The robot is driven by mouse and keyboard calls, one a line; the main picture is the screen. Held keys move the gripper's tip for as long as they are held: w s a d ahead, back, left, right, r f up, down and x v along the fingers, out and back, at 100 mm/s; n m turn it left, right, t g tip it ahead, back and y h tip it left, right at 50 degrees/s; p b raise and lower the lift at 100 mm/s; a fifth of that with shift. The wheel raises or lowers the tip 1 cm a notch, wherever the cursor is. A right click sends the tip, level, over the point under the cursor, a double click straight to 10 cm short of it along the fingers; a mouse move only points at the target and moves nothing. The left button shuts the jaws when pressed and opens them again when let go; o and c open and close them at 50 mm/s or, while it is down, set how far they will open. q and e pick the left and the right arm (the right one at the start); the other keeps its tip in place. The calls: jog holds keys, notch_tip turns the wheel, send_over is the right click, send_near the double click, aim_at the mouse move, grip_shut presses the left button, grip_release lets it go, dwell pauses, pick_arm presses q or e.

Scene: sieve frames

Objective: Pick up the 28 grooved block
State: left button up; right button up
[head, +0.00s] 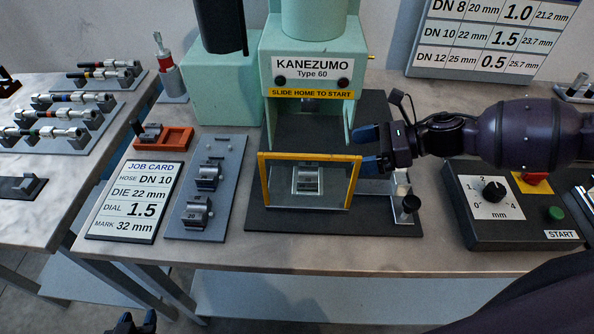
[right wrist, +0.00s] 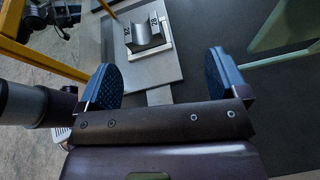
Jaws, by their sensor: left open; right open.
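The 28 grooved block (head: 308,180) is a grey metal block in the press, seen through the yellow-framed clear guard (head: 262,182) in the head view. In the right wrist view the block (right wrist: 148,34) shows its curved groove and the mark 28, seated on a light plate. My right gripper (head: 371,149) is open and empty at the guard's upper right corner. In the right wrist view its blue fingers (right wrist: 165,80) are spread, with the block beyond them. My left gripper (head: 133,322) is open at the bottom edge, away from the block, and only partly visible.
The green press (head: 310,60) stands behind the guard on a dark base. A grey tray (head: 230,160) with two similar blocks and a job card (head: 132,198) are to the left. A control box (head: 515,205) is to the right. A knobbed handle (head: 410,204) stands at the base's right.

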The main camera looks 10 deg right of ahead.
jog(key=shift+s+a+f+n+g, duration=0.1)
jog(key=shift+s+a+n+g, duration=0.15)
jog(key=shift+s+n, duration=0.2)
jog(key=shift+s+a+n+g, duration=0.2)
jog(key=shift+s+n, duration=0.15)
jog(key=shift+s, duration=0.15)
jog(key=shift+s+a+f, duration=0.1)
jog(key=shift+a, duration=0.2)
jog(key=shift+p+x, duration=0.65)
jog(key=shift+x, duration=4.5)
jog(key=shift+a, duration=0.1)
jog(key=c, duration=1.3)
jog(key=shift+c, duration=0.2)
jog(key=shift+r, duration=0.25)
